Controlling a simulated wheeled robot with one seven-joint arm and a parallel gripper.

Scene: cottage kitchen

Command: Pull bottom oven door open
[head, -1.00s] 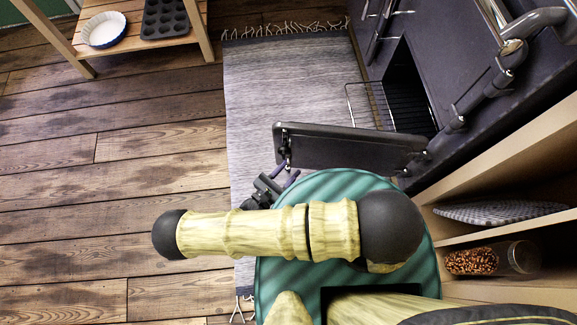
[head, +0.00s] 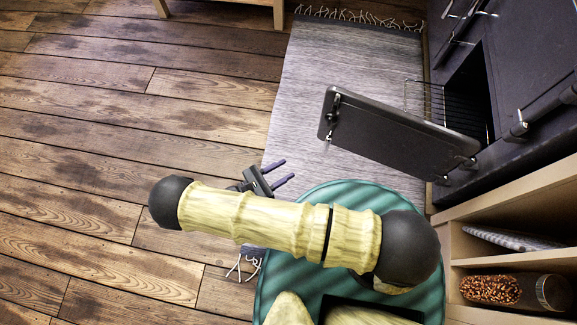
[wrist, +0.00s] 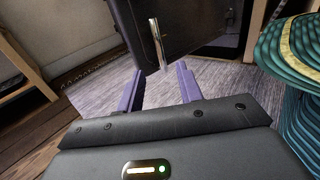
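The bottom oven door (head: 400,130) is a dark panel swung wide out from the black range, standing over the rug. Its compartment (head: 467,90) shows open, with a wire rack partly out of it. A metal handle (wrist: 157,43) is on the door's face, near its free edge. My gripper (head: 282,172) is open and empty, its two purple fingers apart. It is below and left of the door in the head view. In the wrist view the fingers (wrist: 157,87) point toward the handle, with a gap between them and it.
A grey fringed rug (head: 345,60) lies in front of the range (head: 535,60). A wooden shelf unit (head: 480,245) with a jar (head: 515,290) stands close at the right. The plank floor (head: 120,130) at the left is clear. A wooden table leg (head: 161,8) shows at the top.

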